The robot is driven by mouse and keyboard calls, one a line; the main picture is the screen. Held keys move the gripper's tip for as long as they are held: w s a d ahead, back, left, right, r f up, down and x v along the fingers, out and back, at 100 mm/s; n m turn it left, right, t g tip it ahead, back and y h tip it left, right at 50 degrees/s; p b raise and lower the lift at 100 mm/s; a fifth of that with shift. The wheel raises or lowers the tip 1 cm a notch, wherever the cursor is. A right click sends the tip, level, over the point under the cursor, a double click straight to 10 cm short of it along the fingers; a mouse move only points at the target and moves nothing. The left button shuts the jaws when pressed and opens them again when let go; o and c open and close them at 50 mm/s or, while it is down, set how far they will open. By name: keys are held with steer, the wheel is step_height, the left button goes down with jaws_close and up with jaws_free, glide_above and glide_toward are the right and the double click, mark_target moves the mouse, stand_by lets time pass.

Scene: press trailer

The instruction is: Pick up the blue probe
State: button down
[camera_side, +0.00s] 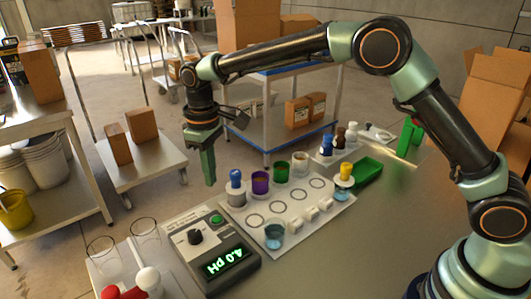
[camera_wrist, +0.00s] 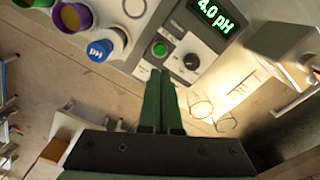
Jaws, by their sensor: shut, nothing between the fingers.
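The blue probe (camera_side: 236,178) stands upright at the back left corner of the white tray (camera_side: 262,232). In the wrist view its blue top (camera_wrist: 98,52) carries a "pH" label and lies left of the fingertips. My gripper (camera_side: 210,184) points down, shut and empty, to the left of the probe and apart from it. In the wrist view the green fingers of my gripper (camera_wrist: 160,74) are together, below the meter's green button. The probe's lower part is partly hidden by its holder.
The pH meter (camera_side: 211,250) reads 4.0 in front of the tray. Purple (camera_side: 260,184) and green (camera_side: 282,172) cups stand beside the probe. Glass beakers (camera_side: 145,231) are at left. A yellow-topped piece (camera_side: 346,170) sits at the tray's right.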

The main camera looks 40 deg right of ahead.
jaws_free()
steer(key=r+n, duration=0.1)
steer(key=n, duration=1.3)
glide_above(233, 172)
steer(key=shift+s, duration=0.15)
step_height(233, 172, down, 6)
steer(key=shift+f, duration=0.2)
steer(key=shift+d+f, duration=0.2)
steer(key=shift+f, duration=2.55)
